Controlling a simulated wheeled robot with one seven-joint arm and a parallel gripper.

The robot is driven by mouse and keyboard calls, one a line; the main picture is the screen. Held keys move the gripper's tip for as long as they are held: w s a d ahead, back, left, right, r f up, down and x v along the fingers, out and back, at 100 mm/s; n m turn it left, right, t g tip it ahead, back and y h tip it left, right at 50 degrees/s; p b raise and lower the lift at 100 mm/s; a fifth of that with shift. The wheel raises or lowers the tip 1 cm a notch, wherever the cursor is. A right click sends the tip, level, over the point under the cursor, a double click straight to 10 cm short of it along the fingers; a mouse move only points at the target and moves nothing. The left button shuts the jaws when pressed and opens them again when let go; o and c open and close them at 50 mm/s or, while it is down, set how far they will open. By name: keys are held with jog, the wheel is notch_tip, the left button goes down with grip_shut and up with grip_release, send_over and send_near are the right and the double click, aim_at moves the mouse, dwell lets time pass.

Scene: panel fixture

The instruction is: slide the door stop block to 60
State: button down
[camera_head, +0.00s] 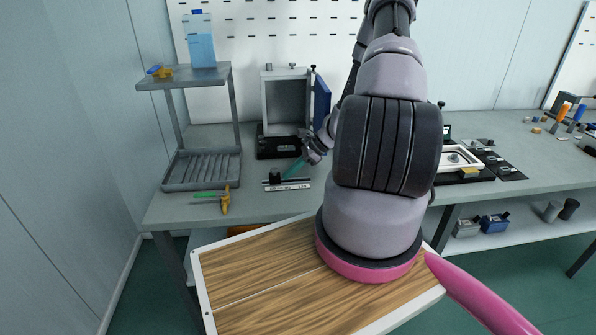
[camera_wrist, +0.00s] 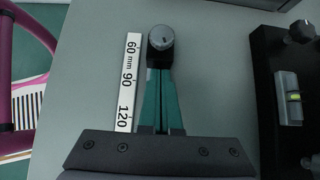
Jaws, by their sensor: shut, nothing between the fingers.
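The door stop block is a small dark block with a grey round knob (camera_wrist: 161,38) on top. It stands beside the white scale (camera_wrist: 128,85), with the knob about level with the 60 mark. In the head view the block (camera_head: 275,178) is near the bench's front edge, behind the scale (camera_head: 288,187). My gripper (camera_wrist: 159,72) is shut and empty, its teal fingers together on the 120 side of the knob. Fingertips and block look very close; I cannot tell whether they touch. In the head view my gripper (camera_head: 289,174) reaches in from the right.
A grey cabinet (camera_head: 287,72) with an open blue door (camera_head: 321,103) stands behind the block. A dark base (camera_wrist: 268,110) with a bubble level (camera_wrist: 290,97) lies to the right in the wrist view. A shelf rack (camera_head: 203,168) stands at left.

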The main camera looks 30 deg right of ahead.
jog(key=shift+a, duration=0.1)
jog(key=shift+w+a, duration=0.25)
jog(key=shift+a, duration=0.45)
